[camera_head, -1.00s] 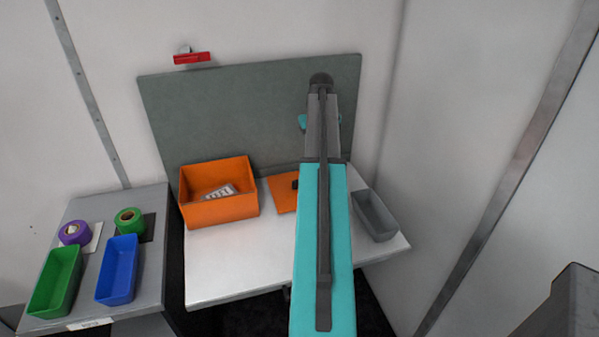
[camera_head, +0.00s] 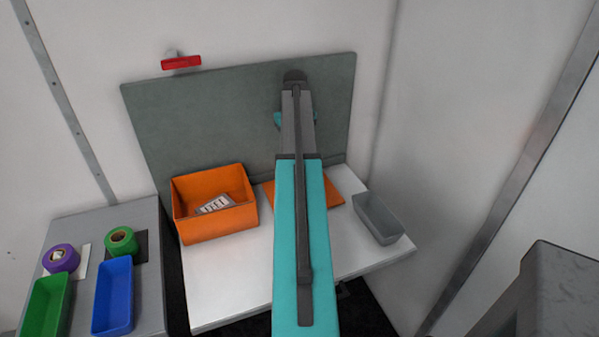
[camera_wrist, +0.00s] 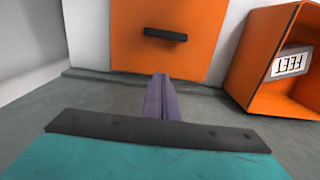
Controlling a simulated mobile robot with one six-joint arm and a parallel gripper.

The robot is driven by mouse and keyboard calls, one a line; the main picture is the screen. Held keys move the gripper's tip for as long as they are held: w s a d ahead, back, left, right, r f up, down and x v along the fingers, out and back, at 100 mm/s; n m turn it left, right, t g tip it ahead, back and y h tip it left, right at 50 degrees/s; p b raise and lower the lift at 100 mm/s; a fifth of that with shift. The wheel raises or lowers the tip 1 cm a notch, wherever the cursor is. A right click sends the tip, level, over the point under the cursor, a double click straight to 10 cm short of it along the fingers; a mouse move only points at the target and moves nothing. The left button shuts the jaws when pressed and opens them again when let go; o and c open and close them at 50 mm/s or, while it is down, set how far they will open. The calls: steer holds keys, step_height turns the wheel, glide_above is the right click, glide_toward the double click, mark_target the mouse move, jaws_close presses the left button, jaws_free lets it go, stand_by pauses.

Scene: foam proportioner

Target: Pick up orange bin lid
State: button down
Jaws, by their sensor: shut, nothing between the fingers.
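The orange bin lid (camera_wrist: 195,52) is a flat orange square with a black bar handle (camera_wrist: 165,35). It lies on the white table and fills the top middle of the wrist view. In the head view the orange lid (camera_head: 334,192) is mostly hidden behind my teal arm. My gripper (camera_wrist: 160,78) shows in the wrist view as purple-grey fingers pressed together, shut and empty. Its tips point toward the lid and appear short of the handle, apart from it. In the head view my gripper is hidden by the arm.
An open orange bin (camera_head: 215,228) with a printed label inside stands left of the lid. A grey bin (camera_head: 378,220) stands to the right. A grey-green board (camera_head: 200,120) rises behind. A side table (camera_head: 145,285) holds green and blue trays and tape rolls.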

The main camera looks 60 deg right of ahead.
steer(key=shift+f, duration=0.1)
step_height(320, 180, down, 10)
steer(key=shift+s+r+p, duration=0.1)
steer(key=shift+s+p, duration=0.05)
steer(key=shift+p, duration=1.1)
steer(key=shift+s+a+r+p, duration=0.1)
steer(key=shift+s+a+p, duration=0.2)
steer(key=shift+s+a, duration=0.3)
steer(key=shift+s+a+p, duration=0.2)
steer(key=shift+s+a, duration=0.1)
steer(key=shift+s, duration=0.2)
steer(key=shift+s+a+p, duration=0.2)
steer(key=shift+s+a, duration=0.05)
steer(key=shift+s, duration=0.25)
steer(key=shift+a, duration=0.1)
